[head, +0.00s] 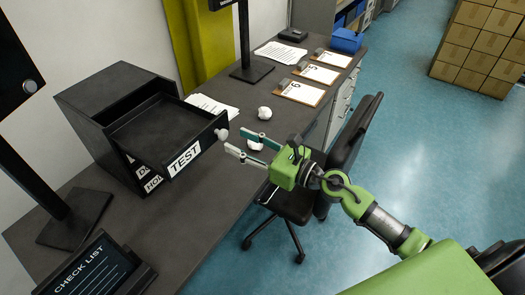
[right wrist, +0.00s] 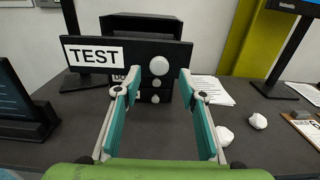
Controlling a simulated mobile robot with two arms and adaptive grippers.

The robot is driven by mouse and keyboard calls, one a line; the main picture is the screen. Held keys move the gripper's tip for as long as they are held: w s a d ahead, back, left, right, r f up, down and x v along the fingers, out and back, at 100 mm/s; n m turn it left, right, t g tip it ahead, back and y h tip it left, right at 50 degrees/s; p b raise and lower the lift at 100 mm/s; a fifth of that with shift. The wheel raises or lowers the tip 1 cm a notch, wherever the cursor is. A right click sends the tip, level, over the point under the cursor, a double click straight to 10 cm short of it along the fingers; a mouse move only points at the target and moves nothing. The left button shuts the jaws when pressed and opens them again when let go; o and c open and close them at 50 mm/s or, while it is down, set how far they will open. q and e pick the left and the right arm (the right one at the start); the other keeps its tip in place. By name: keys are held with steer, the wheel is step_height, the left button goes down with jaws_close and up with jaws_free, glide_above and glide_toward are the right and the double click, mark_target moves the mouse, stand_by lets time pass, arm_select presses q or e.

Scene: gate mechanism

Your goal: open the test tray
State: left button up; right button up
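The black test tray (head: 165,133), labelled TEST, is the top drawer of a black desk organizer (head: 115,88). It stands well out of the organizer, with its inside empty and visible. Its round white knob (head: 222,134) is on the front; in the right wrist view the knob (right wrist: 159,66) shows between and just beyond the fingertips. My right gripper (head: 237,140) is open and empty, its fingers pointing at the tray front. It appears apart from the knob by a small gap. My left gripper is not in view.
Lower drawers with labels and knobs (right wrist: 156,98) sit under the tray. Crumpled paper balls (head: 264,113), papers (head: 213,106) and clipboards (head: 299,92) lie on the dark desk. A checklist screen (head: 90,268) is at the front left. A black chair (head: 292,205) stands beside the desk, under my right arm.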

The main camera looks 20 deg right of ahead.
steer(key=v, duration=0.7)
steer(key=shift+s, duration=0.2)
steer(key=d+f+m+h, duration=0.45)
steer(key=f+m, duration=0.35)
steer(key=f, duration=0.3)
steer(key=d+f+m+h, duration=0.3)
steer(key=d+f+m, duration=0.2)
steer(key=f+m, duration=0.45)
steer(key=s+d+f+m+g+h, duration=0.15)
steer(key=s+f+m, duration=0.25)
steer(key=f, duration=0.5)
steer(key=s+d+f+m+g+h, duration=0.1)
steer(key=s+f+m+g, duration=0.2)
steer(key=f, duration=0.6)
steer(key=s+a+f+m+g+h, duration=0.1)
steer(key=s+f+m+g, duration=0.2)
steer(key=s+f+m, duration=0.8)
steer(key=s+a+f+m+g, duration=0.1)
steer(key=s+f, duration=0.3)
steer(key=s, duration=0.4)
steer(key=s+a+f+m+g, duration=0.2)
steer(key=s+a+f+g, duration=0.1)
steer(key=s, duration=0.5)
steer(key=s+a+f+m+g, duration=0.2)
steer(key=s+f, duration=0.3)
steer(key=s, duration=0.4)
steer(key=shift+a, duration=0.4)
